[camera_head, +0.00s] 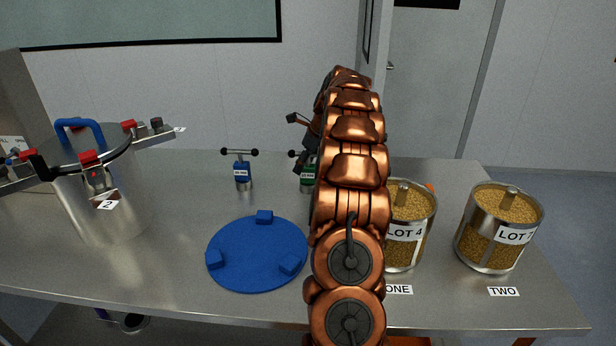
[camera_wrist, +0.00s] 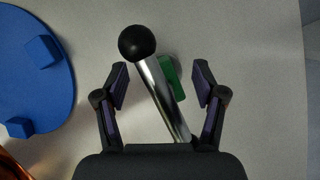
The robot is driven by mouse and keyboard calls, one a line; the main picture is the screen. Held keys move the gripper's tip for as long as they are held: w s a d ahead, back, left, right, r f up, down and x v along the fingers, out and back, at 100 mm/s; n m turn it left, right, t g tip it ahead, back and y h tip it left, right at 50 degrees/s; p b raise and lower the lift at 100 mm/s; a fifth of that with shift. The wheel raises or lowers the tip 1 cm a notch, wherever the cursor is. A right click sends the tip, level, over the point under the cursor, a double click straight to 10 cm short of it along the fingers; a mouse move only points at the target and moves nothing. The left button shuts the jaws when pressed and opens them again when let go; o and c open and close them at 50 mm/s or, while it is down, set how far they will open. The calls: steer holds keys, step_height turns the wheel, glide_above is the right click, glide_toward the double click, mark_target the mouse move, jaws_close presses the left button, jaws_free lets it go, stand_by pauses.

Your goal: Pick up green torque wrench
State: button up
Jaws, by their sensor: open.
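The green torque wrench (camera_head: 307,175) stands upright on the steel table, partly hidden behind my copper arm in the head view. In the wrist view its silver bar (camera_wrist: 163,92) with a black ball end (camera_wrist: 137,43) lies between my fingers, and part of its green body (camera_wrist: 174,78) shows beside the bar. My gripper (camera_wrist: 160,85) is open, with one finger on each side of the bar and visible space on both sides. In the head view my gripper is mostly hidden behind my arm. A similar blue torque wrench (camera_head: 242,172) stands to the left.
A blue round plate (camera_head: 255,262) with three blocks lies in front of the wrenches. A steel pressure vessel (camera_head: 110,205) with red clamps stands at the left. Two grain-filled canisters, LOT 4 (camera_head: 408,245) and another (camera_head: 497,240), stand at the right. The table (camera_head: 190,200) is bare around the blue wrench.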

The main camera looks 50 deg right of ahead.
steer(key=shift+c, duration=0.3)
jaws_close()
stand_by(0.4)
